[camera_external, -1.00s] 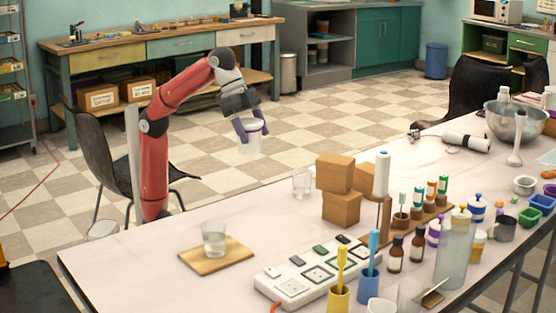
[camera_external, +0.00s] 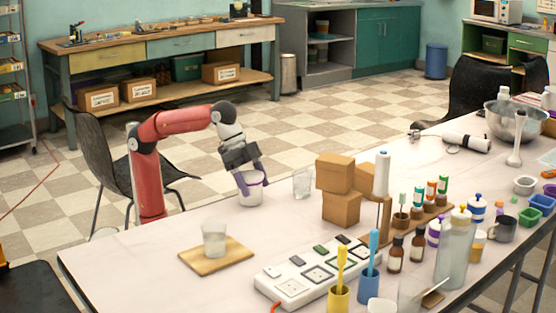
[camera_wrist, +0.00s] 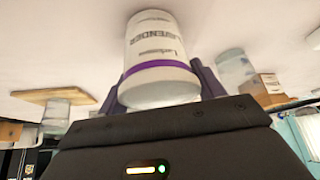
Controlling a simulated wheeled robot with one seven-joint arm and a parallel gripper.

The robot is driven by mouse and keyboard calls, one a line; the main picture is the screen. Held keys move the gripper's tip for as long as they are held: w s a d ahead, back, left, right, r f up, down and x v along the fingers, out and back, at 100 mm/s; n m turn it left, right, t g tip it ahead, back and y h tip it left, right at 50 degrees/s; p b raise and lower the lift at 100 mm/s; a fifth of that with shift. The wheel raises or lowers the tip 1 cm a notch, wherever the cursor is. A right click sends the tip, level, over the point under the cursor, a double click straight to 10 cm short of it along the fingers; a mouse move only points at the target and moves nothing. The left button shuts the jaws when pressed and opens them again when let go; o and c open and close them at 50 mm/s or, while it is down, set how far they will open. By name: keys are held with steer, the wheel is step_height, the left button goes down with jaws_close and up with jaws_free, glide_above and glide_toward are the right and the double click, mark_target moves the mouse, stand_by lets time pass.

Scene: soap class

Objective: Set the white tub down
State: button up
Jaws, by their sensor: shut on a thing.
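The white tub (camera_external: 251,190) is at the far edge of the long table (camera_external: 150,237), upright or nearly so. In the wrist view the white tub (camera_wrist: 153,40) shows a purple band and a label reading "LAVENDER". My gripper (camera_external: 251,182) is shut on the tub, with its purple fingers on either side. In the wrist view my gripper (camera_wrist: 160,88) also has a finger on each side of it. I cannot tell for certain whether the tub's base touches the tabletop.
A glass (camera_external: 214,240) on a wooden board (camera_external: 190,261) is nearer, at left. A power strip (camera_external: 309,279) lies in front. The tabletop between is bare.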

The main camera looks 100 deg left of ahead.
steer(key=shift+f, duration=0.15)
steer(key=o, duration=1)
steer(key=shift+o, duration=0.2)
steer(key=shift+s+r, duration=0.1)
steer(key=shift+r, duration=0.4)
steer(key=p+v, duration=0.3)
steer(key=v, duration=0.8)
steer(key=shift+a+r, duration=0.2)
steer(key=s+a+f+n+y+p, duration=0.1)
steer(key=s+a+f+n+p, duration=0.1)
steer(key=f, duration=0.6)
steer(key=s+a+f+n+y+p, duration=0.1)
steer(key=s+a+f+n+p, duration=0.1)
steer(key=s+a+f, duration=0.2)
steer(key=s+a+f+n+y+p, duration=0.1)
steer(key=s+a+f+n+p, duration=0.1)
steer(key=a+f, duration=0.6)
step_height(320, 180, down, 4)
steer(key=shift+s+r+p, duration=0.15)
steer(key=shift+s+p, duration=0.25)
steer(key=shift+s, duration=0.15)
